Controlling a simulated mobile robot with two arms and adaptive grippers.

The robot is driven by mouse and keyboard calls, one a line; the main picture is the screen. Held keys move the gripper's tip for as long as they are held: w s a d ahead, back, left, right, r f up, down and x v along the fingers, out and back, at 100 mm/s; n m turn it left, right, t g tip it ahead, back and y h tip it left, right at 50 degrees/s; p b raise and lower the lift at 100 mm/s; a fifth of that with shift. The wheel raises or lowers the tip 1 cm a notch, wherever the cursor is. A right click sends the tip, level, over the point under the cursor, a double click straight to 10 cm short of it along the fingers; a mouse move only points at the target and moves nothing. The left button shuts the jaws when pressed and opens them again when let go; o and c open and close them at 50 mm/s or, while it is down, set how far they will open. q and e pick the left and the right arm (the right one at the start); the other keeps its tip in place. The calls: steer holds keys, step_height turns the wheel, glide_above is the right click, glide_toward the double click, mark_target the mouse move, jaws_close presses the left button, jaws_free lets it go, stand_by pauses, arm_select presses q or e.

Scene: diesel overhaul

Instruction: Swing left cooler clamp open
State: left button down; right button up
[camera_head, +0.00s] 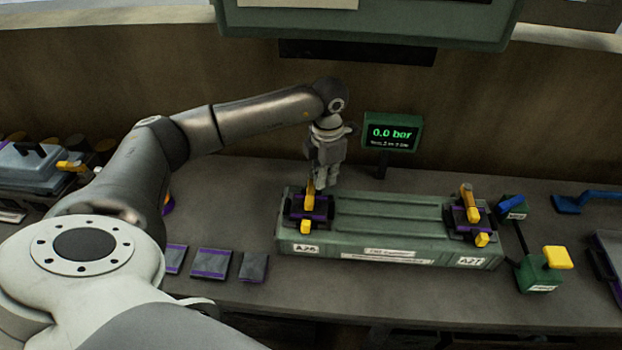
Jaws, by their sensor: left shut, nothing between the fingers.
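The green cooler (390,222) lies on the grey bench with white labels along its front. The left clamp (309,202), dark and purple with a yellow handle, sits on its left end above a label that seems to read A26. My left gripper (321,186) points down at this clamp's yellow handle, shut and with nothing held. Whether its fingertips touch the handle I cannot tell. The right clamp (468,214), with a yellow lever standing up, is on the cooler's right end. My right gripper is out of view.
A display (392,132) reading 0.0 bar stands behind the cooler. Green blocks with a blue lever (510,204) and a yellow knob (557,257) stand at right. Several flat dark pads (211,263) lie left of the cooler. A blue-handled tool (588,199) lies far right.

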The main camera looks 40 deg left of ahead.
arm_select(q)
steer(key=shift+f+b, duration=0.75)
steer(key=shift+f, duration=0.3)
steer(key=shift+r, duration=0.3)
steer(key=shift+s+a, duration=0.1)
steer(key=shift+a, duration=0.1)
steer(key=shift+s+a, duration=0.55)
steer(key=shift+a, duration=0.3)
steer(key=shift+s+a, duration=0.5)
steer(key=shift+a, duration=0.35)
steer(key=shift+a, duration=0.1)
steer(key=shift+s+a+b, duration=0.15)
steer(key=shift+a+b, duration=0.15)
steer(key=shift+a, duration=0.35)
steer(key=shift+a, duration=0.7)
